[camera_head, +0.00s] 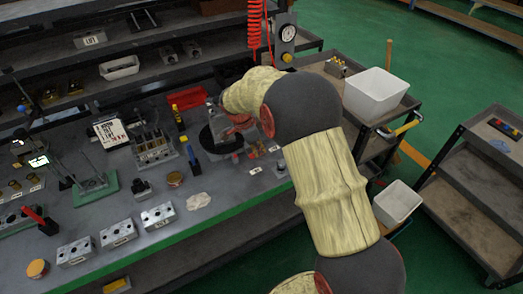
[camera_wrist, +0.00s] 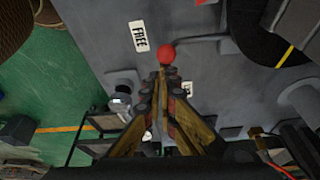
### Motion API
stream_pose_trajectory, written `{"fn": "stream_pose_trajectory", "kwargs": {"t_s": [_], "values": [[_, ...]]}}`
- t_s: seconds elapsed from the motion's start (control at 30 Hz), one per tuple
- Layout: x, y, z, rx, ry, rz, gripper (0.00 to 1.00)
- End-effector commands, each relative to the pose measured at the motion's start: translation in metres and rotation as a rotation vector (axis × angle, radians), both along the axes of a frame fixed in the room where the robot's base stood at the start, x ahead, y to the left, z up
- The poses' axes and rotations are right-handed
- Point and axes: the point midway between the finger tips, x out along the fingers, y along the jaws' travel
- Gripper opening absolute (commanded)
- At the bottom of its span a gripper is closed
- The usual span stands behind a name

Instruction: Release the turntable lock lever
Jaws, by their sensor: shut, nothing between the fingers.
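The lock lever's red ball knob (camera_wrist: 168,53) shows in the wrist view, with its grey rod (camera_wrist: 203,41) running right toward the dark round turntable (camera_wrist: 252,36). A white label reading FREE (camera_wrist: 138,36) lies left of the knob. A second small label (camera_wrist: 187,88) is partly hidden by my fingers. My gripper (camera_wrist: 163,73) is shut and empty, its tips right beside the knob; I cannot tell whether they touch. In the head view the turntable (camera_head: 207,141) sits on the bench, and my arm hides most of my gripper.
The grey bench (camera_head: 225,192) holds several metal valve blocks (camera_head: 118,233), a red tray (camera_head: 187,98) and a rack of parts (camera_head: 152,147). A cart with a white bin (camera_head: 375,95) stands right of my arm. A gauge post (camera_head: 287,40) rises behind.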

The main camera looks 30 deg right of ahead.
Motion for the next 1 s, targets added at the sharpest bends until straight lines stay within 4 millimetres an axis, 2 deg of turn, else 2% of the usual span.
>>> {"fn": "stream_pose_trajectory", "kwargs": {"t_s": [0.57, 0.67, 0.87, 0.9, 1.0], "values": [[-0.001, 0.002, -0.001, 0.003, 0.001, 0.002, 0.00], [0.000, -0.003, -0.003, 0.003, 0.001, 0.001, 0.00], [0.001, -0.033, -0.009, 0.002, 0.000, 0.002, 0.00], [0.002, -0.037, -0.005, 0.002, -0.002, 0.006, 0.00], [0.004, -0.026, 0.024, 0.001, -0.003, 0.009, 0.00]]}}
